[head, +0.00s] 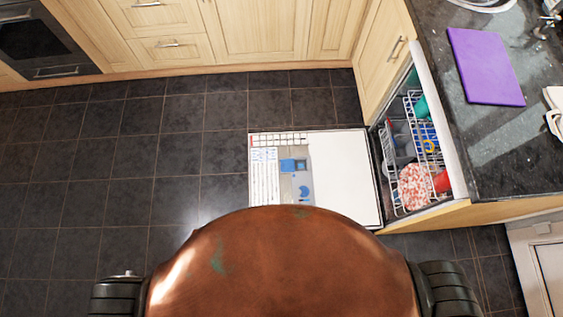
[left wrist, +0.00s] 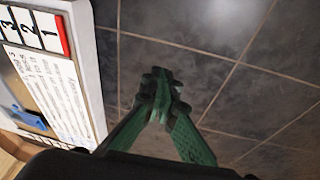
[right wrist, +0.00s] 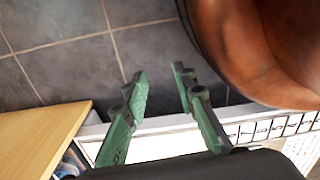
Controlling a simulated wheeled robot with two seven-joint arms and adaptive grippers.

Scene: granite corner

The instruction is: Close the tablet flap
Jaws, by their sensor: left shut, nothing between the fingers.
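The dishwasher door (head: 345,180) lies folded down flat in the head view, its white inner face up. A grey dispenser panel (head: 295,178) on it has a blue square part (head: 293,165) and a blue round part (head: 305,192). I cannot tell how the tablet flap is set. The left wrist view shows the door's labelled edge (left wrist: 82,60) and a blue part (left wrist: 28,118). My left gripper (left wrist: 162,80) is shut and empty over the floor beside that edge. My right gripper (right wrist: 159,78) is open and empty near the door's edge (right wrist: 165,123). Neither gripper shows in the head view.
The dishwasher rack (head: 412,150) holds several dishes at the right. A purple board (head: 485,66) lies on the dark counter (head: 500,140). Wooden cabinets (head: 255,30) line the back. The tiled floor (head: 150,170) left of the door is clear.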

